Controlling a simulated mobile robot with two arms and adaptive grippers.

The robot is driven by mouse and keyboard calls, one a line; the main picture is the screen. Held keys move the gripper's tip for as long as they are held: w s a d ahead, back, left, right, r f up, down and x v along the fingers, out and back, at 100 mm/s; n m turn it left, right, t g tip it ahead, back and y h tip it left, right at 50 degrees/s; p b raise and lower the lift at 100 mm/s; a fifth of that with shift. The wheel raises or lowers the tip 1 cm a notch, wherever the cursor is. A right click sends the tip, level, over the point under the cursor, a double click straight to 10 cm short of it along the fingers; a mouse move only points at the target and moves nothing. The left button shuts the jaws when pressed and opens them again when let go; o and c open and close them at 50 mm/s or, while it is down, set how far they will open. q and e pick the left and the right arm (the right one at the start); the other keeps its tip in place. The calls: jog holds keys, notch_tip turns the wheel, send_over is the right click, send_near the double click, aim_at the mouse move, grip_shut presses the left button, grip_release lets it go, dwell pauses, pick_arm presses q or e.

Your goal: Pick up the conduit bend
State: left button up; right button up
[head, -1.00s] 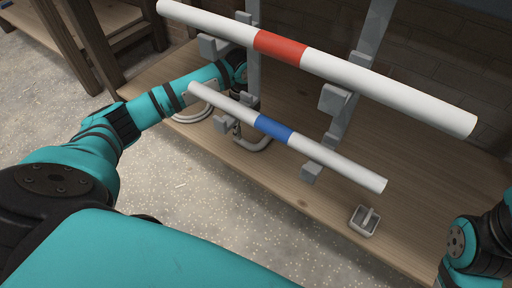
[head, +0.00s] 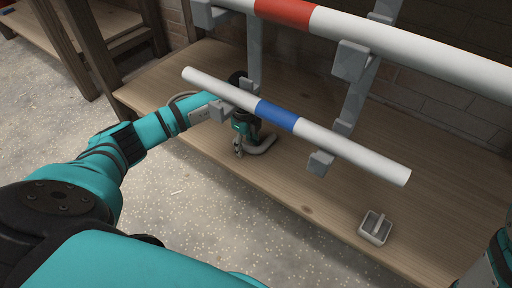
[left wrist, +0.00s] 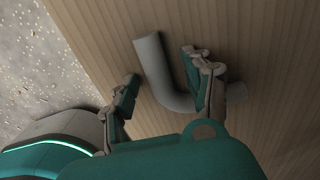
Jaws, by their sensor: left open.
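The conduit bend (head: 263,146) is a grey curved pipe lying on the wooden bench board. In the left wrist view the bend (left wrist: 157,66) shows as a bent tube, its curve and far end partly hidden by my right-hand finger. My left gripper (head: 239,151) is low over the board at the left end of the bend. In the left wrist view my left gripper (left wrist: 161,66) is open, with one finger on each side of the bend's straight leg. I cannot tell whether the fingers touch it. My right gripper is out of view.
A white pipe with a blue band (head: 330,145) runs on brackets just above my left gripper. A larger white pipe with a red band (head: 400,40) runs higher behind. A small grey open box (head: 376,228) stands at right on the board (head: 310,200), with bare wood between.

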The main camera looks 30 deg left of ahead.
pick_arm(q)
grip_shut()
jog(key=shift+r, duration=0.15)
